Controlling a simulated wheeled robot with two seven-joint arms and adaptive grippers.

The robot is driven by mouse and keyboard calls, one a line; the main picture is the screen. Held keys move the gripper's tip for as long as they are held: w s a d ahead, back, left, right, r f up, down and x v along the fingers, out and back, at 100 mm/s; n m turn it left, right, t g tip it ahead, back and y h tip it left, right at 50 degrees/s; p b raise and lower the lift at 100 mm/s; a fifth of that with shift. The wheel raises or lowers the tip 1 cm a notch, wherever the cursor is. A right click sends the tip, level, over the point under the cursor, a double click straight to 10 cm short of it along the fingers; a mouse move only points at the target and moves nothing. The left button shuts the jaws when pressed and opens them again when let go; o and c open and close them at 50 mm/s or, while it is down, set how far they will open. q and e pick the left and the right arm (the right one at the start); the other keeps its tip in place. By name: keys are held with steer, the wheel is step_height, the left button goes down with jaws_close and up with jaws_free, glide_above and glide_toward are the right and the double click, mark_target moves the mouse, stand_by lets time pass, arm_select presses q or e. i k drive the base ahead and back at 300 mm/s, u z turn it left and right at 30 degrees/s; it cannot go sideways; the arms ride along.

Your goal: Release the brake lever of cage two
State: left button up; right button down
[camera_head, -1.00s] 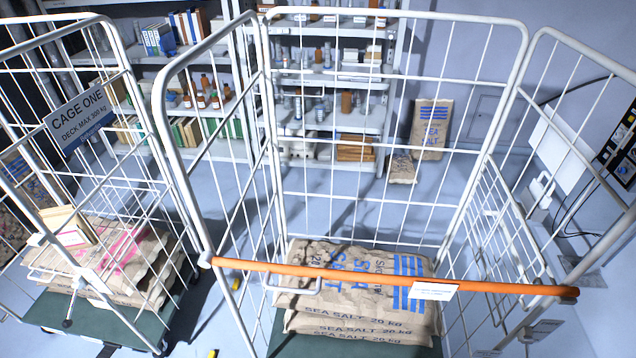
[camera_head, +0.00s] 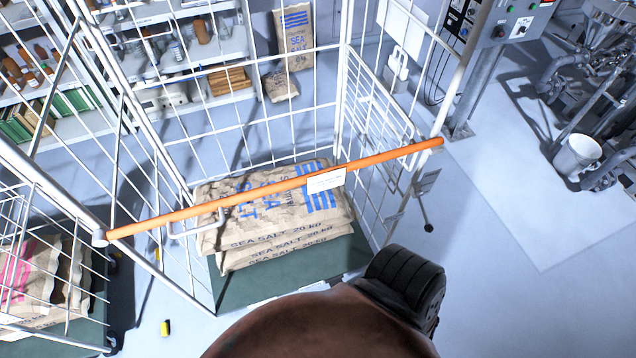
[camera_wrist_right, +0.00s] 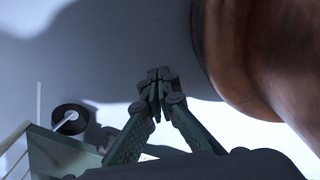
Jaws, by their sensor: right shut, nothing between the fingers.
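Cage two (camera_head: 345,60) is the white wire roll cage with an orange bar (camera_head: 230,197) across its front; no number is readable on it. A lever with a black ball knob (camera_head: 428,228) hangs at its right front side, below a small grey plate (camera_head: 426,182). My right arm rises from the bottom of the head view, its dark wrist part left of and below the knob. In the right wrist view my right gripper (camera_wrist_right: 158,76) is shut and empty, right of a black caster wheel (camera_wrist_right: 70,118) and the green deck edge (camera_wrist_right: 60,152). The lever is not clear there. My left gripper is not in view.
Stacked sea salt sacks (camera_head: 275,215) lie on the green deck (camera_head: 235,283). Another cage with sacks (camera_head: 35,275) stands at left. Shelves (camera_head: 190,60) are behind. Right of the cage the floor (camera_head: 490,240) is clear up to machinery and a white bucket (camera_head: 577,157).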

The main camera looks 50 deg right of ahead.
mark_target(428, 228)
steer(key=z, duration=1.95)
steer(key=i, duration=0.15)
steer(key=z, duration=1.5)
